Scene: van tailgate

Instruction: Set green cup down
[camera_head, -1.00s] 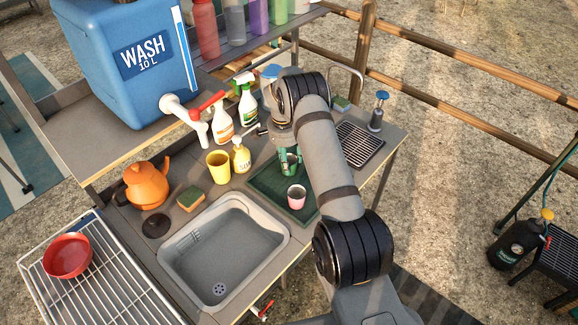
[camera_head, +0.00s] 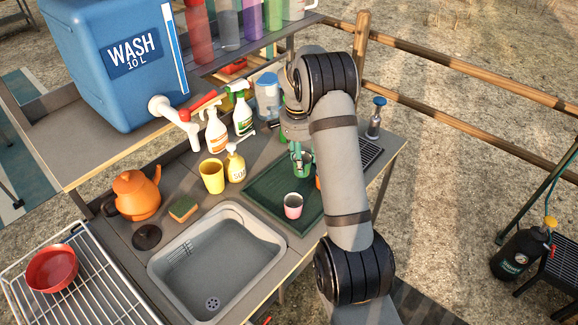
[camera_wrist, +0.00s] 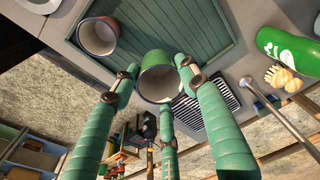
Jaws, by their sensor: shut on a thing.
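The green cup (camera_head: 305,168) is in my gripper (camera_head: 297,152), over the far right part of the dark green ribbed mat (camera_head: 262,190). In the wrist view the green-wrapped fingers (camera_wrist: 155,72) close around the cup (camera_wrist: 160,84), whose pale inside and open mouth show. I cannot tell whether its base touches the mat. A pink cup (camera_head: 293,207) stands on the mat, nearer the sink and apart from the green cup; it also shows in the wrist view (camera_wrist: 97,36). My arm hides part of the mat's right side.
A grey sink (camera_head: 215,262) lies left of the mat. A yellow cup (camera_head: 212,177), a soap bottle (camera_head: 235,164) and spray bottles (camera_head: 217,132) stand behind it. A dark slotted drain grid (camera_head: 369,151) lies to the right. The mat's middle is clear.

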